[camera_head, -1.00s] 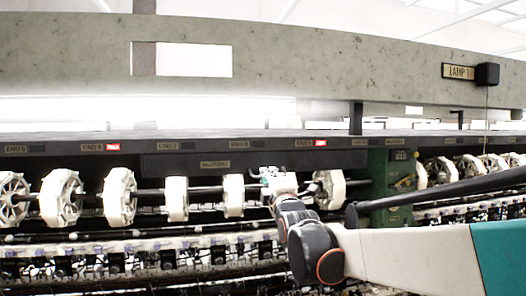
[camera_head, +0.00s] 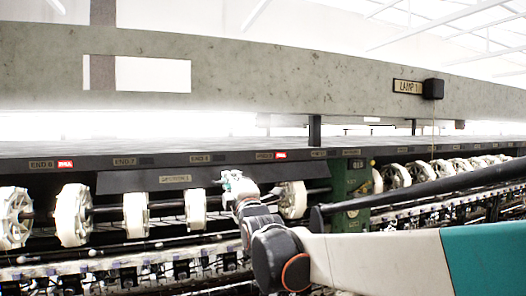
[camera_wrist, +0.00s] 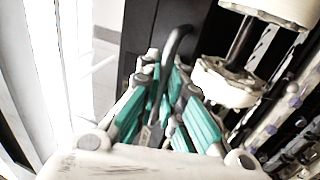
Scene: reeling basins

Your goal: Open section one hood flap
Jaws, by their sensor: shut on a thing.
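The section one hood flap (camera_head: 130,182) is a long dark panel with a small label plate, below the dark hood edge in the head view. My gripper (camera_head: 232,180) is at the flap's right part, just below the hood edge. In the wrist view my gripper (camera_wrist: 165,100) has its teal fingers closed around a dark curved bar, the handle (camera_wrist: 177,40). A dark flat surface beside it seems to be the flap. The handle is hidden behind my gripper in the head view. I cannot tell how far the flap is tilted.
White reels (camera_head: 136,214) sit on a dark shaft below the flap; one (camera_wrist: 225,82) is close to my fingers. A green post (camera_head: 350,185) stands right of the gripper. A stone-like beam (camera_head: 270,70) with a lamp plate (camera_head: 408,86) runs above.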

